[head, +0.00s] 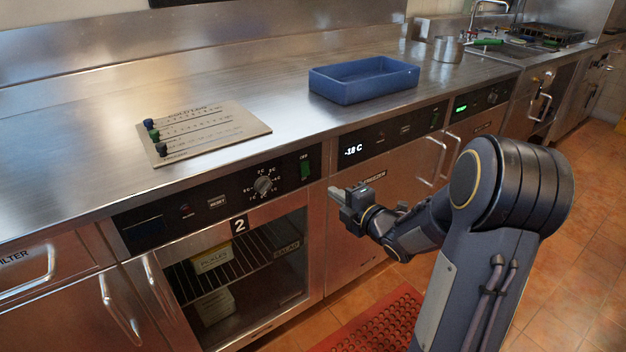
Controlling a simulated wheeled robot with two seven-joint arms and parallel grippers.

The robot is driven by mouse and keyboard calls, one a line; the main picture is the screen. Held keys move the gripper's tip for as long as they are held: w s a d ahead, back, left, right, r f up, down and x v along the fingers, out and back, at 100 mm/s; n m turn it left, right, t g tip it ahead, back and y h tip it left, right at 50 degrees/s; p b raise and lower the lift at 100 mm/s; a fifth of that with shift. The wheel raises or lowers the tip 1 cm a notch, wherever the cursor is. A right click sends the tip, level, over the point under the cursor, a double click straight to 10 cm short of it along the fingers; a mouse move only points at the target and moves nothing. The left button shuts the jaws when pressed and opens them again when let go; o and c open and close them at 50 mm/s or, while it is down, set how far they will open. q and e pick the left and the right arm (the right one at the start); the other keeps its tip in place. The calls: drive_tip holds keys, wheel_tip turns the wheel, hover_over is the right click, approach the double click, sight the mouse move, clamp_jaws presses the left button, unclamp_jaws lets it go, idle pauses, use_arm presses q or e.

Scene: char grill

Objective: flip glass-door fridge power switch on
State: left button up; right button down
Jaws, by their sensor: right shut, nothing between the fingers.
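The glass-door fridge (243,275) is under the counter, with a "2" label above its glass and containers on a wire rack inside. Its control panel (225,188) has a round knob (263,185), a RESET button and a green rocker switch (304,167) at the right end. The panel's display (145,231) at the left is dark. I cannot tell the rocker's tilt. My right gripper (338,193) is shut and empty, in front of the freezer front, a little right of and below the green switch, apart from it in the picture. My left gripper is out of view.
The freezer beside it has a lit display (353,150) reading about -18 C and its own green switch (435,118). A blue tray (363,92) and a board with knobs (205,135) lie on the counter (270,85). A red mat (375,325) covers the floor below.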

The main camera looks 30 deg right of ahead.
sight(306, 175)
drive_tip(key=w, duration=0.3)
drive_tip(key=w+f, duration=0.1)
drive_tip(key=w, duration=0.6)
drive_tip(key=shift+w+a+f, duration=0.1)
drive_tip(key=shift+a+f, duration=0.05)
drive_tip(key=shift+a, duration=0.25)
drive_tip(key=shift+w+f+b, duration=0.15)
drive_tip(key=shift+f+b, duration=0.25)
drive_tip(key=shift+b, duration=0.7)
drive_tip(key=shift+r, duration=0.4)
drive_tip(key=shift+f, duration=0.15)
